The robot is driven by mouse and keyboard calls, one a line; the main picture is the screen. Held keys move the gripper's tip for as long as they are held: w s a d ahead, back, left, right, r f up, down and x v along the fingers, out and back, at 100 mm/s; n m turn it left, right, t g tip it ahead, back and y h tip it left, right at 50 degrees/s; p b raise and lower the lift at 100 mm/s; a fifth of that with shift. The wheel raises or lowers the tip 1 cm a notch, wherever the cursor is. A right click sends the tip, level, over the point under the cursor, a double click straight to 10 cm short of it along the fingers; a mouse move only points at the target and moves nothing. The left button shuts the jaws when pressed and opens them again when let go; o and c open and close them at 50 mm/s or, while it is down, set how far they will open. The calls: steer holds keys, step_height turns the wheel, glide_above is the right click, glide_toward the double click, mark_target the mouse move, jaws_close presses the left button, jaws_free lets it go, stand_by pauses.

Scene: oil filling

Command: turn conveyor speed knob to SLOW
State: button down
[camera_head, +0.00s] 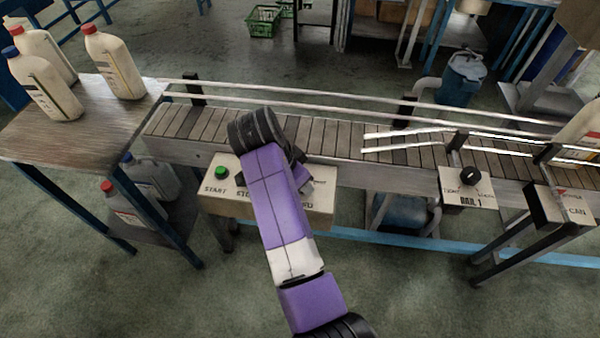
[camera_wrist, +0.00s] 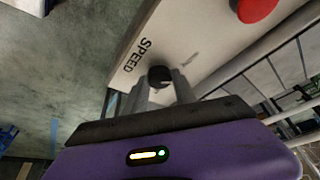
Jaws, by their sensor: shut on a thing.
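The speed knob (camera_wrist: 159,76) is a small black round knob beside the word SPEED on the beige control box (camera_wrist: 190,30). In the wrist view my gripper (camera_wrist: 160,84) has its two grey fingers on either side of the knob and is shut on it. In the head view my purple arm covers the middle of the control box (camera_head: 213,201), and the knob and my gripper's fingers are hidden behind it. The knob's pointer direction and the SLOW mark cannot be made out.
A green START button (camera_head: 221,172) is on the box's left; a red button (camera_wrist: 256,8) is near the knob. The conveyor (camera_head: 330,138) runs behind, with guide rails above. A table (camera_head: 75,140) with white bottles stands left. Another knob (camera_head: 470,175) is on the BAR 1 box.

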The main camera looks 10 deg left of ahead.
steer(key=shift+r+n+t+y+p, duration=0.1)
steer(key=shift+n+t+y+p, duration=0.4)
steer(key=shift+n+p, duration=1)
steer(key=shift+n, duration=0.5)
steer(key=c, duration=1)
jaws_free()
steer(key=shift+c, duration=0.2)
steer(key=b+v, duration=0.1)
steer(key=v, duration=0.6)
steer(key=shift+s+r+b, duration=0.2)
steer(key=shift+r+b, duration=0.1)
steer(key=shift+r, duration=0.05)
